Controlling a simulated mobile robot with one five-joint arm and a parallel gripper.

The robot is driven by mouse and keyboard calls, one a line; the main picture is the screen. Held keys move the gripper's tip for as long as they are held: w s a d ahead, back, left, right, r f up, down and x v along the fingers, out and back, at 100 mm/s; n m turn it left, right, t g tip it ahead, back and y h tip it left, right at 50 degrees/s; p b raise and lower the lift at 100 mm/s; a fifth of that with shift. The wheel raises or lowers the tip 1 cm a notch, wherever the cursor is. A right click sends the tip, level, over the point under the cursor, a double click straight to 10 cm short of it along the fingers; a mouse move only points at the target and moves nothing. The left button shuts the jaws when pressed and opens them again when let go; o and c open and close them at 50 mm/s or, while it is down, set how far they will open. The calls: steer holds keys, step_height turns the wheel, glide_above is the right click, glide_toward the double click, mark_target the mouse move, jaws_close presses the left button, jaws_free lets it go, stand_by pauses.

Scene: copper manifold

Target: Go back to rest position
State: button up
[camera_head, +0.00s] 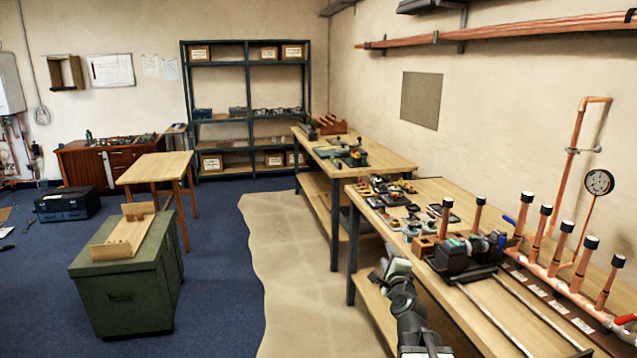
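My arm rises from the bottom edge of the head view, right of centre, beside the front edge of the near workbench (480,303). My gripper (379,277) is at its upper end, small and dark against the bench's side and lower shelf. I cannot make out whether its fingers are apart or together, and I see nothing clearly held in it. The copper manifold (560,272) lies along the right side of the bench, with several upright black-capped pipes and a round gauge (599,182).
A dark clamp-like device (466,254) and two metal rails (515,318) are on the near bench. A second bench (385,160) stands behind it. A green chest (125,290) is at left. The beige floor strip (300,290) and blue carpet between are clear.

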steer(key=s+a+f+n+g+y, duration=0.4)
steer(key=s+a+f+n+g, duration=0.15)
steer(key=a+f+n, duration=0.45)
steer(key=s+d+f+n+g+h, duration=0.1)
steer(key=s+f+n+g, duration=0.4)
steer(key=s, duration=0.5)
steer(key=s+d+f+n+g+h, duration=0.2)
steer(key=s+f+n+g, duration=0.4)
steer(key=s, duration=0.4)
steer(key=shift+d+g+p, duration=0.35)
steer(key=shift+d+g, duration=0.1)
steer(key=shift+d, duration=0.2)
steer(key=shift+w+f, duration=0.1)
